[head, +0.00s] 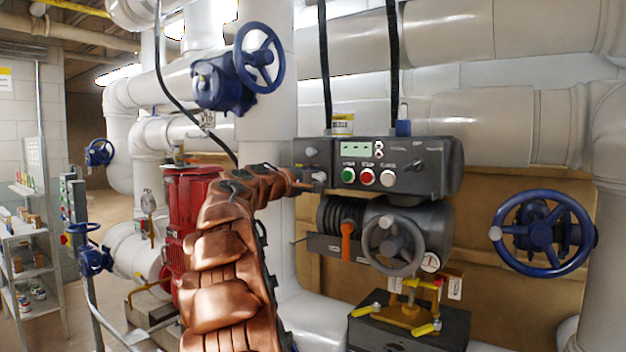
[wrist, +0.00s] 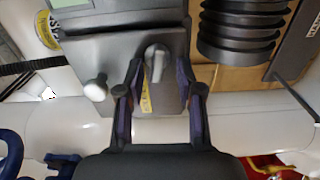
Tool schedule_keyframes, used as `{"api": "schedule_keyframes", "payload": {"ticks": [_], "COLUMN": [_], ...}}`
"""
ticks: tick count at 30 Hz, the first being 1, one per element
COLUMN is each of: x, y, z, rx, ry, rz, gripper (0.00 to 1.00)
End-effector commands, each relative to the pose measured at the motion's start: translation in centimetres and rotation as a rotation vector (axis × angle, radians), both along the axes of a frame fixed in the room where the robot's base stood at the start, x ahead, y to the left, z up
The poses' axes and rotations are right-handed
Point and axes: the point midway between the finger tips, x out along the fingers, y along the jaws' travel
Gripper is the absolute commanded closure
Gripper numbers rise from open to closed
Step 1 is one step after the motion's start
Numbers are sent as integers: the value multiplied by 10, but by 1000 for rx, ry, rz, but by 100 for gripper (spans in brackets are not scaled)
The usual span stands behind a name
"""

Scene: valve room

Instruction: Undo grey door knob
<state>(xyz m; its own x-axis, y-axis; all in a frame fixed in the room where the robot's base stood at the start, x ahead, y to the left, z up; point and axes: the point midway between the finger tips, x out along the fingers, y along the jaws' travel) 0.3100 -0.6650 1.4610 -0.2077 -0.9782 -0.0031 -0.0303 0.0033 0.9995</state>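The grey door knob (wrist: 157,62), a lever-like handle, sits on the dark grey end face of the control box (head: 430,165). In the wrist view it stands between the two fingers of my gripper (wrist: 161,85). The fingers are spread, one on each side, with gaps visible beside the knob. In the head view the knob (head: 320,177) is small, just right of my gripper (head: 302,186), which is partly hidden by my copper-coloured arm. A round silver knob (wrist: 96,88) is on the same face, outside the fingers; it also shows in the head view (head: 311,152).
Below the box are black bellows (wrist: 243,30), an orange lever (head: 346,240) and a grey handwheel (head: 393,245). A red pump (head: 190,205) stands left of my arm. Blue handwheels (head: 541,233) and white pipes surround the area. A black cable (head: 325,70) hangs above.

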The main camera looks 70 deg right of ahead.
Motion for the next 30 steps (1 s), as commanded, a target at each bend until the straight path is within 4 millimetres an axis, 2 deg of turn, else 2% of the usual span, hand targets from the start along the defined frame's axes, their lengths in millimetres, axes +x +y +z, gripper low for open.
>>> {"api": "schedule_keyframes", "payload": {"ticks": [7, 21, 30], "x": [4, 19, 24], "y": [16, 84, 114], "z": [1, 1, 1], "rx": [-1, -2, -1], "ry": [1, 2, -1], "rz": [2, 3, 1], "gripper": [64, 64, 64]}}
